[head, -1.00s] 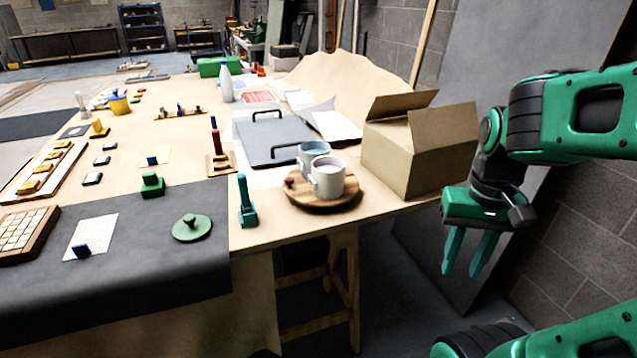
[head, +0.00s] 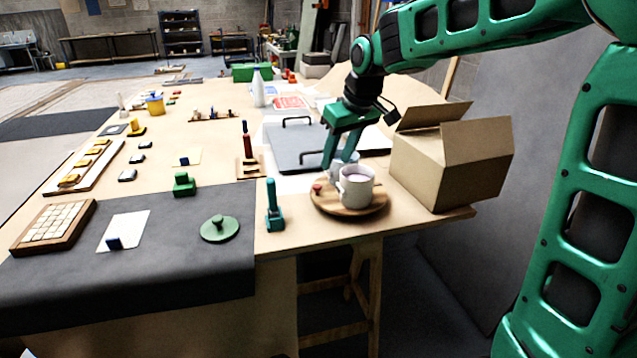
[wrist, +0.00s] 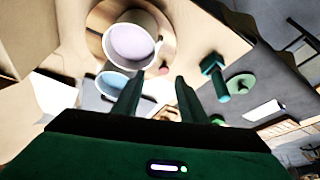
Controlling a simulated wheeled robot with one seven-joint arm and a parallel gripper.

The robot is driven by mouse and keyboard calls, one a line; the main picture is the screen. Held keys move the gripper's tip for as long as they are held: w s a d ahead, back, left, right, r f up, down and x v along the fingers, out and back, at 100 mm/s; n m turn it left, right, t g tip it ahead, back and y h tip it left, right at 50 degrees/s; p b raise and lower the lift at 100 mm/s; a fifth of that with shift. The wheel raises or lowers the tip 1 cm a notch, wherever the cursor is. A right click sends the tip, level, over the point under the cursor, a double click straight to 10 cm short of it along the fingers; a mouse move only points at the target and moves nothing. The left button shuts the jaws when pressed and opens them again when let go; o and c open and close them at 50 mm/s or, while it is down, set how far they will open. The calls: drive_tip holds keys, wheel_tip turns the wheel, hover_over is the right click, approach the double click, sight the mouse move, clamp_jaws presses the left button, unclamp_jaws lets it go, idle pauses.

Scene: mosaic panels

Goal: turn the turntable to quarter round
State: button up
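The turntable is a round wooden disc (head: 343,210) near the table's right front edge, left of the cardboard box. It also shows at the top of the wrist view (wrist: 96,20). A small red knob (head: 317,188) stands at its left edge; the wrist view shows it (wrist: 164,70) just beyond the fingertips. A white mug (head: 357,190) with a pale lilac inside stands on the disc. A blue-lined mug (wrist: 113,83) behind it is mostly hidden by the fingers in the head view. My gripper (head: 338,161) is above the disc's back-left side, fingers parted and empty (wrist: 157,79).
An open cardboard box (head: 443,178) stands close to the right. A teal upright handle (head: 273,208) stands to the left, and a green round lid-like disc (head: 219,229) lies on the dark mat. A grey panel with black handles (head: 287,148) lies behind.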

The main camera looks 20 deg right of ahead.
sight(318, 186)
drive_tip(key=shift+n, duration=0.3)
drive_tip(key=x, duration=0.3)
drive_tip(key=w+a+x, duration=0.1)
drive_tip(key=x, duration=0.3)
drive_tip(key=a+x, duration=0.1)
drive_tip(key=x, duration=0.3)
drive_tip(key=shift+w+r, duration=0.15)
drive_tip(key=shift+r, duration=0.15)
drive_tip(key=shift+d, duration=0.1)
clamp_jaws()
